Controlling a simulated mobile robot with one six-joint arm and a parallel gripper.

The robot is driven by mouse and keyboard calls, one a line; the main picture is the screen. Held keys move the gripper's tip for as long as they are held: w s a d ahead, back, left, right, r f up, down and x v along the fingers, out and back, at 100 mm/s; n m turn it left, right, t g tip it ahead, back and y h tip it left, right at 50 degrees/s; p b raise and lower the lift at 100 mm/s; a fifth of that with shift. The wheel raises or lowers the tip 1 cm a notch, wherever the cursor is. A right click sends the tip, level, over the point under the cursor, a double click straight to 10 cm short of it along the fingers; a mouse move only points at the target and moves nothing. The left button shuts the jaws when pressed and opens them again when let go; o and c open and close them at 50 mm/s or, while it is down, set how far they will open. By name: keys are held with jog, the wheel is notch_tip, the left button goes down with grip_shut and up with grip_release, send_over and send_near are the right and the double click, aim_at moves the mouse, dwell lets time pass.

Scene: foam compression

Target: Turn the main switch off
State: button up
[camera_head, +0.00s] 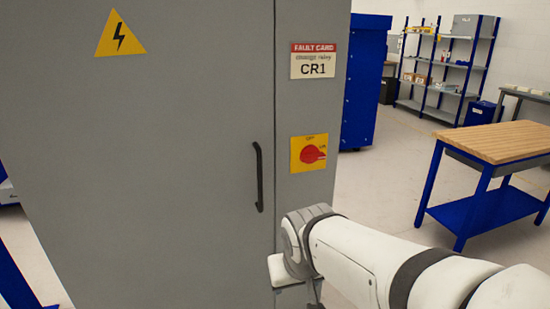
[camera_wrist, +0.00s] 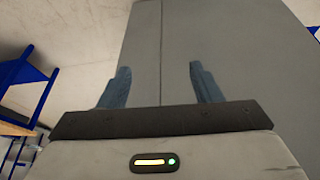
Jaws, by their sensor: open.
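The main switch (camera_head: 312,154) is a red rotary knob on a yellow square plate, on the narrow right strip of a grey cabinet (camera_head: 190,150). Its knob looks turned sideways, its handle pointing right. My white arm comes in from the lower right, and its wrist is below the switch, apart from it. My gripper's fingers are hidden in the head view. In the wrist view my gripper (camera_wrist: 157,85) is open, its two blue-grey fingers wide apart with nothing between them. The grey cabinet (camera_wrist: 215,45) is beyond the fingers; the switch does not show there.
A black door handle (camera_head: 259,177) stands left of the switch. A fault card (camera_head: 313,61) marked CR1 is above it, and a yellow warning triangle (camera_head: 120,35) is at upper left. A wooden-topped blue bench (camera_head: 495,142) stands at right, with open floor between.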

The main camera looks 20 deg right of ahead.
aim_at(315, 158)
jog(key=o, duration=0.6)
jog(key=w+d+r+t+h, duration=0.1)
jog(key=w+d+r+t, duration=0.1)
jog(key=w+d, duration=0.3)
jog(key=w+d+r+m+t+h+b, duration=0.1)
jog(key=w+d+t, duration=0.3)
jog(key=w, duration=0.7)
jog(key=shift+d+r+t, duration=0.3)
jog(key=shift+d+r, duration=0.3)
jog(key=shift+d, duration=0.2)
jog(key=shift+o, duration=0.4)
jog(key=w+d+r+n+t+y+b, duration=0.1)
jog(key=w+d+r+t+y, duration=0.1)
jog(key=w+d+r+t, duration=0.2)
jog(key=w+d+t, duration=0.1)
jog(key=w, duration=0.2)
jog(key=shift+d+r+t, duration=0.25)
jog(key=shift+r+t, duration=0.15)
jog(key=shift+n+t+y, duration=0.5)
jog(key=shift+t+y, duration=0.1)
jog(key=shift+y, duration=0.1)
jog(key=w, duration=0.5)
jog(key=w+r, duration=0.1)
jog(key=w, duration=0.2)
jog(key=shift+w, duration=0.15)
jog(key=shift+c, duration=0.4)
